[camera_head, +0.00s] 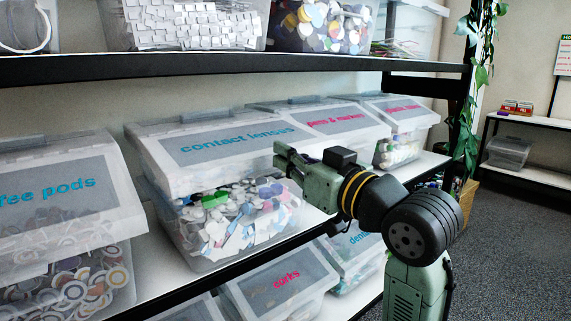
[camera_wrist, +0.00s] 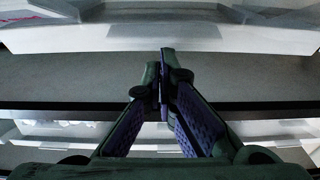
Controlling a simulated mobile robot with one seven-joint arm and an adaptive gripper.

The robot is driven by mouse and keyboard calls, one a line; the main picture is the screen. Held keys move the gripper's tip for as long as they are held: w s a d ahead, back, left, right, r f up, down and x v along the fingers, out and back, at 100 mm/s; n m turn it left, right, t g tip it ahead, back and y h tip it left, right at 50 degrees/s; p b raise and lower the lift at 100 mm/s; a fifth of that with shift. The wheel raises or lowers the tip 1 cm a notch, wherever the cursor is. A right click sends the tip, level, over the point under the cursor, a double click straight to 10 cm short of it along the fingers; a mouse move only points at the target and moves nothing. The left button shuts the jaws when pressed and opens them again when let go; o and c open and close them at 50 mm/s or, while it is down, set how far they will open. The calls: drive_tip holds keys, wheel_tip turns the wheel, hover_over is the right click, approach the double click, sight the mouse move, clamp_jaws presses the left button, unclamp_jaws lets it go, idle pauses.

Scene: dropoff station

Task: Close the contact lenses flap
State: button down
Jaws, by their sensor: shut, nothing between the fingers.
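The contact lenses bin is a clear tub (camera_head: 205,262) filled with small packs. Its white flap (camera_head: 160,172) carries a grey label reading "contact lenses" and lies over the top, sloping toward the front, with the contents showing below its front edge. I cannot tell whether it is fully seated. My gripper (camera_head: 280,158) is in front of the flap's right part, at about the flap's height; whether it touches is unclear. In the wrist view, the fingers of my gripper (camera_wrist: 164,75) meet at the tips with nothing between them. A pale bin edge (camera_wrist: 120,38) lies ahead of them.
The coffee pods bin (camera_head: 60,230) stands to the left, and the pens and markers bin (camera_head: 335,118) to the right on the same shelf. An upper shelf (camera_head: 230,66) runs overhead. A corks bin (camera_head: 280,290) is below. Open floor (camera_head: 510,245) lies at right.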

wheel_tip(320, 180, down, 6)
drive_tip(key=w+t+y+b, duration=0.1)
drive_tip(key=b, duration=0.3)
drive_tip(key=shift+a+b, duration=0.4)
drive_tip(key=shift+f, duration=0.2)
